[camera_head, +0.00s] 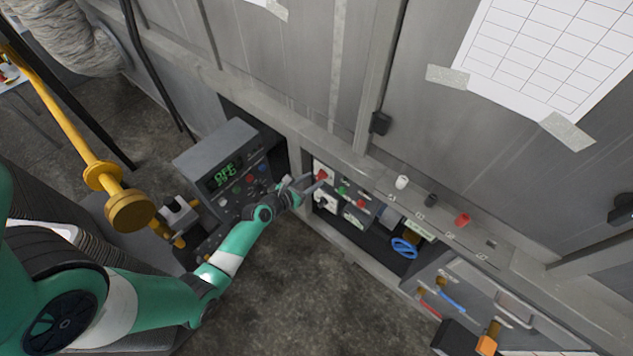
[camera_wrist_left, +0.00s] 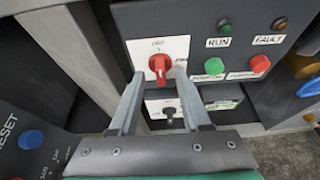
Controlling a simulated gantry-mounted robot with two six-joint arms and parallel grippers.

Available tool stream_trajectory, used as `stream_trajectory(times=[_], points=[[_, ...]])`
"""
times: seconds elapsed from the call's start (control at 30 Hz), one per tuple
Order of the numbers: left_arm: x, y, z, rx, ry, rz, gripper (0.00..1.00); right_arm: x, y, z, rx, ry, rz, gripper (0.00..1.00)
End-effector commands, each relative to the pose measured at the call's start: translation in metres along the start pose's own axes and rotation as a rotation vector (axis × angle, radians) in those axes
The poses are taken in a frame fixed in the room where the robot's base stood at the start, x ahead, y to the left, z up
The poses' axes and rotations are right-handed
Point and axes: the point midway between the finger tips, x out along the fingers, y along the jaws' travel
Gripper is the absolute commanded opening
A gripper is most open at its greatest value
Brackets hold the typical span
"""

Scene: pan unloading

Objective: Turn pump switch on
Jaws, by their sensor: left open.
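A red rotary switch (camera_wrist_left: 159,65) sits on a white plate marked OFF on a dark panel. It also shows small in the head view (camera_head: 322,175). Its handle points roughly up and down. My left gripper (camera_wrist_left: 159,77) is open and empty, with one finger on each side of the switch handle as seen in the left wrist view. I cannot tell whether the fingers touch it. In the head view the left gripper (camera_head: 303,184) reaches the panel from the left. My right gripper is not in view.
Green (camera_wrist_left: 214,66) and red (camera_wrist_left: 260,64) buttons sit right of the switch, under RUN and FAULT lamps. A black knob (camera_wrist_left: 169,112) is below. A grey control box (camera_head: 215,150) with a green display stands left. A blue handwheel (camera_head: 404,247) lies right.

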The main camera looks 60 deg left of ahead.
Motion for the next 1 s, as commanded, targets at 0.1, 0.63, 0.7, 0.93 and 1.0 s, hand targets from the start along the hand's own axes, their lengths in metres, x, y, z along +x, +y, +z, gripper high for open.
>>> stream_trajectory(times=[0.1,0.63,0.7,0.93,1.0], points=[[0.021,0.000,-0.003,0.001,-0.001,0.000,0.47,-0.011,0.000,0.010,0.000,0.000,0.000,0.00],[0.029,0.000,0.000,0.001,0.000,0.000,0.20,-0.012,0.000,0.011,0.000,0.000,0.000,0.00],[0.029,0.000,0.000,0.001,0.000,0.000,0.08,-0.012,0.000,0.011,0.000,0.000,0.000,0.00],[0.029,0.000,0.000,0.001,0.001,0.000,0.00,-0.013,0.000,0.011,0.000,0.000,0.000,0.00],[0.029,0.000,0.000,0.001,0.001,0.000,0.00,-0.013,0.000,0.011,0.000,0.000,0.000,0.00]])
